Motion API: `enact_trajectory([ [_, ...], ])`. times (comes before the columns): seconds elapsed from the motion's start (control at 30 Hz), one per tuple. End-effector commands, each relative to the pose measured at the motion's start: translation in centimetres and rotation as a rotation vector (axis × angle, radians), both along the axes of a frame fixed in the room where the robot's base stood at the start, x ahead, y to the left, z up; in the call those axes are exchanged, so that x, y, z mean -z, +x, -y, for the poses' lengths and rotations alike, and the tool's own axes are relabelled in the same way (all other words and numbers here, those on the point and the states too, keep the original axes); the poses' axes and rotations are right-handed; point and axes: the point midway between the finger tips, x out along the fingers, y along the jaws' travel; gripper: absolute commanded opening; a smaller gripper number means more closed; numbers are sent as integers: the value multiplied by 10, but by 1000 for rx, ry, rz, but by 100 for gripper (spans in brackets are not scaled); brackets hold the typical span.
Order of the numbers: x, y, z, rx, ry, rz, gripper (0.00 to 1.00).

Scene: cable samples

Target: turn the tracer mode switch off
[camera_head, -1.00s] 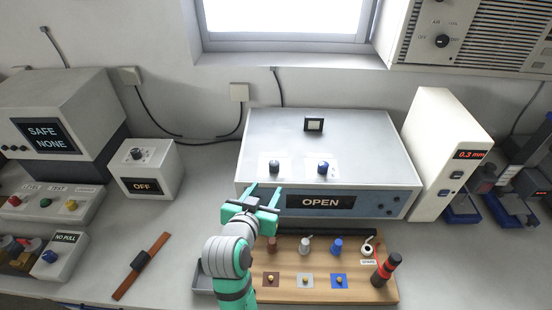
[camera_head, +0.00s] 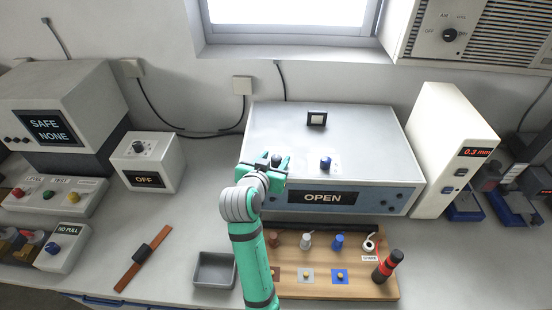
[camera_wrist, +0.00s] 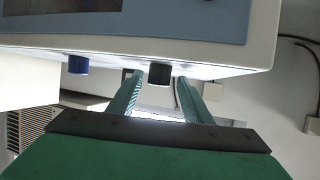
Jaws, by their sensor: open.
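A grey-topped box (camera_head: 345,133) with a blue front and a display reading OPEN stands at the middle back of the bench. On its top are a black knob (camera_head: 277,160) and a blue knob (camera_head: 325,165). My gripper (camera_head: 275,166) is open at the black knob. In the wrist view the black knob (camera_wrist: 159,74) sits between the tips of my two fingers, with the blue knob (camera_wrist: 78,65) outside them to the left. I cannot tell whether either finger touches it. No legible label shows which knob is the tracer mode switch.
A small white box (camera_head: 165,160) with a black knob and a display reading OFF stands to the left. A wooden board (camera_head: 350,288) with coloured parts lies in front, beside a grey tray (camera_head: 214,271). A white unit (camera_head: 435,130) reading 0.3 mm stands close on the right.

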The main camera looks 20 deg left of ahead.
Motion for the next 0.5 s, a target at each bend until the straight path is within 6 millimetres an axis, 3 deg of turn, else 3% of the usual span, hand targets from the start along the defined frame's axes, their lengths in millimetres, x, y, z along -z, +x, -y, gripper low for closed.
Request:
enact_trajectory([
  [0.43,5,11,2,2,1,0,45],
  [0.5,5,10,1,1,1,0,31],
])
